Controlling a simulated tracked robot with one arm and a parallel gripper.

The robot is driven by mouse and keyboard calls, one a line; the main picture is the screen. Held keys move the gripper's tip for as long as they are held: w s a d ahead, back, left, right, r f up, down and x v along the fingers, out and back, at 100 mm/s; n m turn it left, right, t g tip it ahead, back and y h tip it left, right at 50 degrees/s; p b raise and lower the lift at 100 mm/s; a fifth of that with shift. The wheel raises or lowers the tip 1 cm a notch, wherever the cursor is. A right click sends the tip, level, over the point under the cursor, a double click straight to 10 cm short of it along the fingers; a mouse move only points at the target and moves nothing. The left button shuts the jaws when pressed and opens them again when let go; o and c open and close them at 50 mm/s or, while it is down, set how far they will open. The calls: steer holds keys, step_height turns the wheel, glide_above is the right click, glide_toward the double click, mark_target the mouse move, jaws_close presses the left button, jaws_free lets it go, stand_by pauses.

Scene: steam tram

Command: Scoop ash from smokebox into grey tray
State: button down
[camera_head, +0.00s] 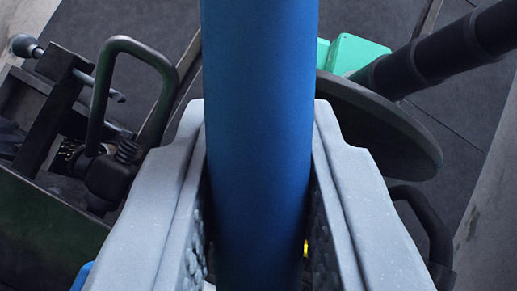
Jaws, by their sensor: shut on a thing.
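My gripper (260,112) has two pale grey jaws, shut on a thick blue cylinder (258,60). The cylinder fills the middle of the view from top to bottom and looks like a handle. Its far end is out of view, so I cannot tell what tool it belongs to. No ash and no grey tray can be made out. I cannot tell whether any dark part here belongs to the smokebox.
A dark round plate (388,125) and a thick black bar (445,52) lie at the right, near a green block (352,53). A dark looped handle (125,45) and black fittings stand at the left above a dark green panel (45,235). Dark floor shows behind.

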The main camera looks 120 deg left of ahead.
steer(key=shift+s+a+f+t+h, duration=0.1)
steer(key=shift+a+t+h, duration=0.1)
steer(key=shift+h, duration=0.5)
steer(key=shift+s+a+r+t+h, duration=0.15)
steer(key=shift+a+h, duration=0.1)
steer(key=shift+h, duration=0.45)
steer(key=shift+a+f+t+h, duration=0.15)
steer(key=shift+a+h, duration=0.05)
steer(key=shift+h, duration=0.5)
steer(key=shift+f+b, duration=0.2)
steer(key=shift+b, duration=0.25)
steer(key=a+t+h+b, duration=0.1)
steer(key=h+b, duration=0.2)
steer(key=b, duration=0.9)
steer(key=s+a+f+m+t+h+b, duration=0.1)
steer(key=h+b, duration=0.3)
steer(key=b, duration=0.8)
steer(key=f+m+t+h+b, duration=0.1)
steer(key=h+b, duration=0.3)
steer(key=b, duration=0.9)
steer(key=shift+s+a, duration=0.15)
steer(key=shift+a, duration=0.25)
steer(key=shift+r+h+b, duration=0.55)
steer(key=shift+r+h, duration=0.15)
steer(key=shift+r, duration=0.8)
